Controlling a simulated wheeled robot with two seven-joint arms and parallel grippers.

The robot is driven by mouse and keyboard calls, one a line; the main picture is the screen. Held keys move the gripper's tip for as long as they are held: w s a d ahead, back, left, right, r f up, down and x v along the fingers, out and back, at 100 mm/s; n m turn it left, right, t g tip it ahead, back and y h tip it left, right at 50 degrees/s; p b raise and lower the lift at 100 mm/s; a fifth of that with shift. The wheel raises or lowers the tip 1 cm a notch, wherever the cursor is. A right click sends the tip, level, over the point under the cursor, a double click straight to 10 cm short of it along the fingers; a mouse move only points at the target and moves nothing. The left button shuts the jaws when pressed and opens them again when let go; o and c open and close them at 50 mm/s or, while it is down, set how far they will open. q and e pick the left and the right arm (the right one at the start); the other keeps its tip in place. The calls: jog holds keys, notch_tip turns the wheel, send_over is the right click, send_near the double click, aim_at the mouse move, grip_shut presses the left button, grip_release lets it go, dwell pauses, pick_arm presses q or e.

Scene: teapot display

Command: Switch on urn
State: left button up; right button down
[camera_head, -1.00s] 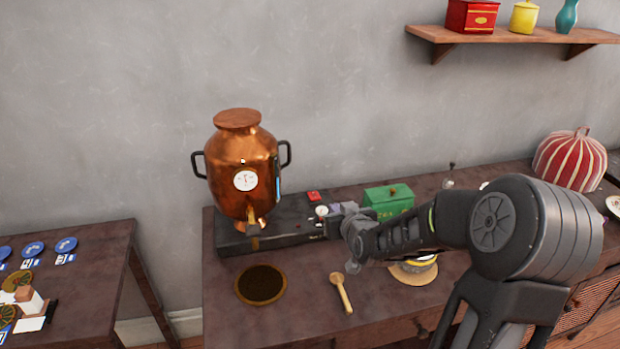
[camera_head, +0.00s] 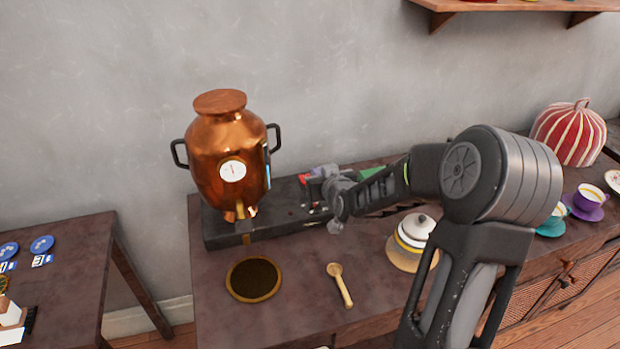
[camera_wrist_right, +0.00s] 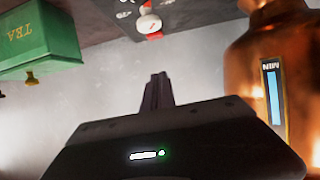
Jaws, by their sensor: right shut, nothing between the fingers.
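The copper urn (camera_head: 218,160) stands upright on a black base (camera_head: 270,225), with a gauge, a tap and black side handles. In the right wrist view its copper side (camera_wrist_right: 295,75) and blue level strip show at the right. My right gripper (camera_head: 312,186) is over the right part of the base, partly covering its controls; a bit of red shows beside it. In the wrist view the gripper (camera_wrist_right: 158,80) is shut and empty, and a white and red round dial (camera_wrist_right: 149,23) shows beyond the fingertips, apart from them in the picture. My left gripper is not in view.
A green tea box (camera_wrist_right: 38,40) is close to the gripper, mostly hidden by my arm in the head view. A wooden spoon (camera_head: 340,285), a round dark mat (camera_head: 253,279) and a lidded pot (camera_head: 413,232) are in front. Cups stand at the right.

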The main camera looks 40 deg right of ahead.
jog(key=p+x, duration=0.1)
jog(key=x, duration=0.7)
notch_tip(320, 180, down, 3)
jog(key=shift+r+p, duration=0.15)
jog(key=shift+p, duration=0.2)
jog(key=shift+s+f, duration=0.15)
jog(key=shift+f, duration=0.6)
jog(key=t+b, duration=0.1)
jog(key=b, duration=0.2)
jog(key=shift+s+f+b, duration=0.1)
jog(key=shift+f+b, duration=0.3)
jog(key=shift+r, duration=0.2)
jog(key=shift+r+p, duration=0.35)
jog(key=shift+r, duration=0.3)
